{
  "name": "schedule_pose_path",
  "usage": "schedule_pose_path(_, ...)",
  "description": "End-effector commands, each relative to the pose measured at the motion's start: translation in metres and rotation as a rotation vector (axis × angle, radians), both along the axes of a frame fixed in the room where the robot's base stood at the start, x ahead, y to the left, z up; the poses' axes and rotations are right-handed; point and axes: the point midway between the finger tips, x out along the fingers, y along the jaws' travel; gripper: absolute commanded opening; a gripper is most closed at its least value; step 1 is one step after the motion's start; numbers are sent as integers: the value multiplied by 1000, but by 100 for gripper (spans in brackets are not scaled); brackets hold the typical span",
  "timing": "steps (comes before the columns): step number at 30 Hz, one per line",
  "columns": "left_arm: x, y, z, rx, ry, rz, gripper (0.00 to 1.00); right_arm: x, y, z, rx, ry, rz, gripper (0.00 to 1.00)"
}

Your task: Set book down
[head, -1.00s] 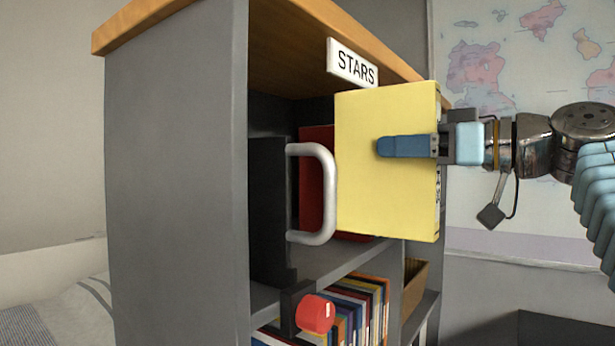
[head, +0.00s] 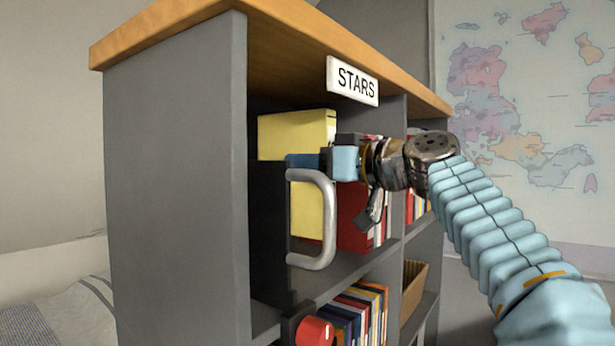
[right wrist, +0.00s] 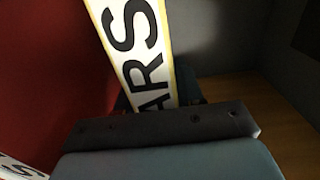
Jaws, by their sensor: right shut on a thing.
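The yellow book (head: 298,130) is upright inside the upper compartment of the grey shelf (head: 175,150), under the STARS sign (head: 353,80). My right gripper (head: 304,160) is shut on it, reaching in from the right. In the right wrist view, the book's white spine (right wrist: 138,45) with black letters shows just beyond my gripper (right wrist: 160,115). I cannot tell whether the book's bottom touches the shelf board. My left gripper is not in view.
A red book (head: 353,210) stands right of the yellow one; its red cover (right wrist: 45,60) fills the wrist view's left. A red knob (head: 314,331) sticks out below. Several books (head: 358,310) and a wicker basket (head: 413,290) are lower down. The wooden top (head: 185,25) overhangs.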

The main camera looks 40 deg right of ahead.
Motion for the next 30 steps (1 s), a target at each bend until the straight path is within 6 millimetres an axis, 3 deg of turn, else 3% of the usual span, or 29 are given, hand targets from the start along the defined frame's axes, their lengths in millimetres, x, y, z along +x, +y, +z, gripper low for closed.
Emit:
schedule_pose_path(7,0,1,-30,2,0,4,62,0,0,-37,0,-1,-3,0)
schedule_pose_path(19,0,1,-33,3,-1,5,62,0,1,-39,1,-3,1,0)
schedule_pose_path(20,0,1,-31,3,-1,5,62,0,0,-38,1,-1,0,41)
schedule_pose_path(21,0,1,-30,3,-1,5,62,0,0,-37,1,-1,0,47)
schedule_pose_path(24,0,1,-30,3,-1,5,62,0,0,-37,1,-1,0,62)
schedule_pose_path(30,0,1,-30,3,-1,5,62,0,0,-37,1,-1,0,62)
